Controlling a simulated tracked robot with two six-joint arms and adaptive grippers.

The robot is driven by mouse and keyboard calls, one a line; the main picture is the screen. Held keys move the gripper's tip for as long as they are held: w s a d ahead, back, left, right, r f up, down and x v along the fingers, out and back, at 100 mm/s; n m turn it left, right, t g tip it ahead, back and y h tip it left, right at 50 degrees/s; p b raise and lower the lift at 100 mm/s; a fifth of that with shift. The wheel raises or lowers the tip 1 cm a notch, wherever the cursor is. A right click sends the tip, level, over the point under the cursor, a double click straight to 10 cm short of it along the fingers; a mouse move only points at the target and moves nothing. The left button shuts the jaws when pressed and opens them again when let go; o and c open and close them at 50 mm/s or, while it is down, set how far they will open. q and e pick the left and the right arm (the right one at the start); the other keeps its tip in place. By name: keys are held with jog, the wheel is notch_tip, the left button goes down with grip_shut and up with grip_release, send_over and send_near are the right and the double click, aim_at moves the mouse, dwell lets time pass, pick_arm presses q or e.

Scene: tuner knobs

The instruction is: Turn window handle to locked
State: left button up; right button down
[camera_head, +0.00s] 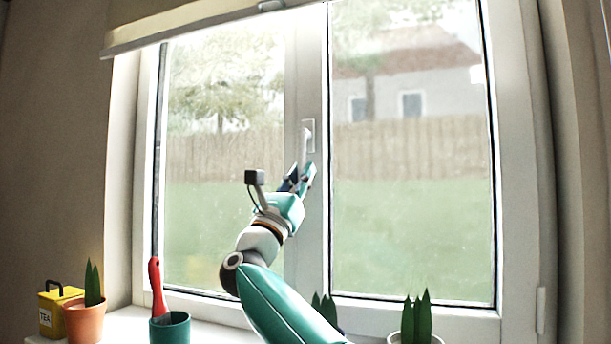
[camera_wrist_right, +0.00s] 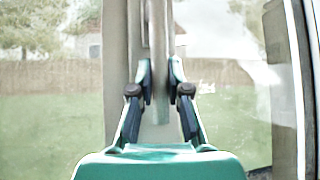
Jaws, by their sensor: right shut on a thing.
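The window handle (camera_head: 306,142) is a light grey lever on a plate on the middle frame post of the white window. In the head view it hangs down from its plate, tilted a little to the left at the bottom. My right gripper (camera_head: 303,172) is at the lower part of the lever, with its fingers on both sides. In the right wrist view, the handle (camera_wrist_right: 160,60) runs down between the fingertips of my right gripper (camera_wrist_right: 160,75), which is shut on it. The fingers hide part of the lever. My left gripper is in neither view.
The sill (camera_head: 215,334) holds a yellow tea tin (camera_head: 46,312), a terracotta pot (camera_head: 85,322) with a plant, a green pot (camera_head: 170,330) with a red-handled tool, and a white pot (camera_head: 415,336) with a plant. A blind (camera_head: 185,28) hangs above.

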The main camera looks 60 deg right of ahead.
jog(key=shift+w+f+t, duration=0.15)
jog(key=shift+w+t, duration=0.15)
jog(key=shift+t, duration=0.2)
jog(key=c, duration=1.1)
grip_release()
jog(key=shift+w+f+g, duration=0.1)
jog(key=shift+w+g, duration=0.05)
jog(key=shift+g, duration=0.15)
jog(key=shift+s, duration=0.2)
jog(key=v, duration=1.2)
